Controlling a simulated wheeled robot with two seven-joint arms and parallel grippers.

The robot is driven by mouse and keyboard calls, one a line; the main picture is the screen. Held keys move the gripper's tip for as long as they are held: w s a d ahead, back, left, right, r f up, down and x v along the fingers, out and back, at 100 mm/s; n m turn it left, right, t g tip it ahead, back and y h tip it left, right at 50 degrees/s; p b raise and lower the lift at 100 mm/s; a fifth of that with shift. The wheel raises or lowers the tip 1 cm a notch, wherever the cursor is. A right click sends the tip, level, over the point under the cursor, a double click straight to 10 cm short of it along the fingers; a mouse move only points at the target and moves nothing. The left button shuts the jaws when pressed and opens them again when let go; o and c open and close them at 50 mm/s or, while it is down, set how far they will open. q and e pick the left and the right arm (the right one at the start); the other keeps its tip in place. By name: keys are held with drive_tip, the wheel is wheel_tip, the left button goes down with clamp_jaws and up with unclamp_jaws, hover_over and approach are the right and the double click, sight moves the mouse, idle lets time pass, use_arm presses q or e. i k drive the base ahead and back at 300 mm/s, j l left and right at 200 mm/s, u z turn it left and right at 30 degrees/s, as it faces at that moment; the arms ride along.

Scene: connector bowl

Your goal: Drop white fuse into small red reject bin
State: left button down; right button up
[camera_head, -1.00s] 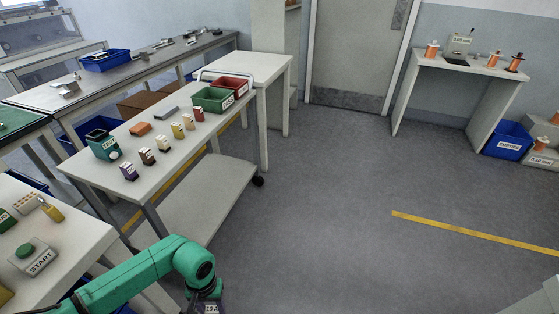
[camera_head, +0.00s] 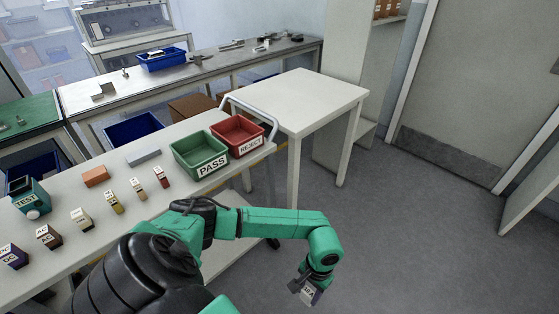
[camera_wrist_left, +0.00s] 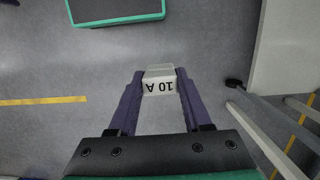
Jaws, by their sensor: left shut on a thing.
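The white fuse (camera_wrist_left: 160,82), marked "10 A", is held between the two fingers of my left gripper (camera_wrist_left: 158,88) in the left wrist view. In the head view the left gripper (camera_head: 309,290) hangs low at the lower middle, over the floor, with part of the white fuse (camera_head: 309,296) showing. The small red reject bin (camera_head: 251,147) stands at the far right end of the white cart, up and to the left of the gripper and apart from it. My right gripper is not in view.
A green PASS bin (camera_head: 212,167) stands left of the red bin. Several coloured fuses, an orange block (camera_head: 96,176) and a green TEST unit (camera_head: 31,198) are on the cart (camera_head: 110,222). The cart's handle rail (camera_head: 253,108) runs behind the bins. A white table (camera_head: 307,97) stands beyond.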

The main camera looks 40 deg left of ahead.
sight(237, 136)
drive_tip(key=i+u, duration=0.45)
drive_tip(key=i+l+u, duration=0.1)
drive_tip(key=i+u, duration=0.35)
drive_tip(key=i+l+u, duration=0.25)
drive_tip(key=u, duration=0.2)
drive_tip(key=i+l+u, duration=0.6)
drive_tip(key=l+u, duration=0.3)
drive_tip(key=j, duration=0.1)
